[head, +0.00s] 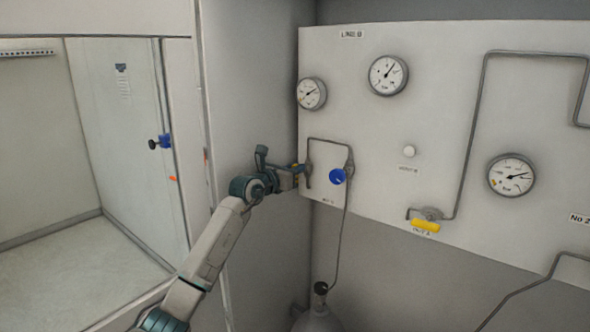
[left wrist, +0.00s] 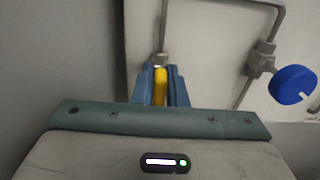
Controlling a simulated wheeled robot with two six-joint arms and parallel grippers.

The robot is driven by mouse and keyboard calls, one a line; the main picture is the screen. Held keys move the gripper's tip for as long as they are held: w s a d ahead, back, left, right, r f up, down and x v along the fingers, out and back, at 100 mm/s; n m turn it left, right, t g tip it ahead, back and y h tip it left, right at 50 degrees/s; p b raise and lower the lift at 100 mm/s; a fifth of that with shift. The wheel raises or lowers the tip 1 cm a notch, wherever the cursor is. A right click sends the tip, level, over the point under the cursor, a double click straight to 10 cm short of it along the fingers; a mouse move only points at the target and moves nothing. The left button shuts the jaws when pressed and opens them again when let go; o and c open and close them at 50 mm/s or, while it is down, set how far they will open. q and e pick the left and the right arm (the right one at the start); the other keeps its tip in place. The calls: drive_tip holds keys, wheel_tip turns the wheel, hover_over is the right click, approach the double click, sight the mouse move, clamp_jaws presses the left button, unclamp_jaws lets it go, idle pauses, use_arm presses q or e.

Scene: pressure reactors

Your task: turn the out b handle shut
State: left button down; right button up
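A yellow handle (left wrist: 160,86) on the valve at the panel's left edge, taken as the out b handle, shows in the left wrist view, in line with the pipe above it. In the head view it is mostly hidden by my gripper. My left gripper (head: 299,169) is at this valve. In the left wrist view its blue fingers (left wrist: 160,88) lie close along both sides of the handle, with no clear gap, so it looks shut on it. My right gripper is not in view.
A blue round knob (head: 338,176) sits just right of the valve, and also shows in the left wrist view (left wrist: 293,84). Another yellow handle (head: 426,226) lies horizontal farther right. Gauges (head: 388,75) and pipes are on the white panel (head: 440,130). A grey wall stands close left.

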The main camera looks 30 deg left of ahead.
use_arm(q)
drive_tip(key=shift+f, duration=0.1)
drive_tip(key=shift+f+m+b, duration=0.1)
drive_tip(key=shift+m+b, duration=0.2)
drive_tip(key=shift+b, duration=0.15)
drive_tip(key=m+b, duration=0.4)
drive_tip(key=m, duration=0.1)
drive_tip(key=d+f+m+b, duration=0.1)
drive_tip(key=m+b, duration=0.4)
drive_tip(key=m, duration=0.1)
drive_tip(key=d+m+b, duration=0.1)
drive_tip(key=m+b, duration=0.3)
drive_tip(key=m, duration=0.2)
drive_tip(key=shift+f+b, duration=0.35)
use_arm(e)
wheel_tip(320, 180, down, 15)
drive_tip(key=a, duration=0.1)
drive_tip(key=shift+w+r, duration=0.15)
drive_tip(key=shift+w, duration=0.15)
use_arm(q)
drive_tip(key=shift+m, duration=0.3)
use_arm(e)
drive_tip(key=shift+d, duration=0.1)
use_arm(q)
drive_tip(key=c, duration=1.5)
unclamp_jaws()
drive_tip(key=shift+o, duration=0.2)
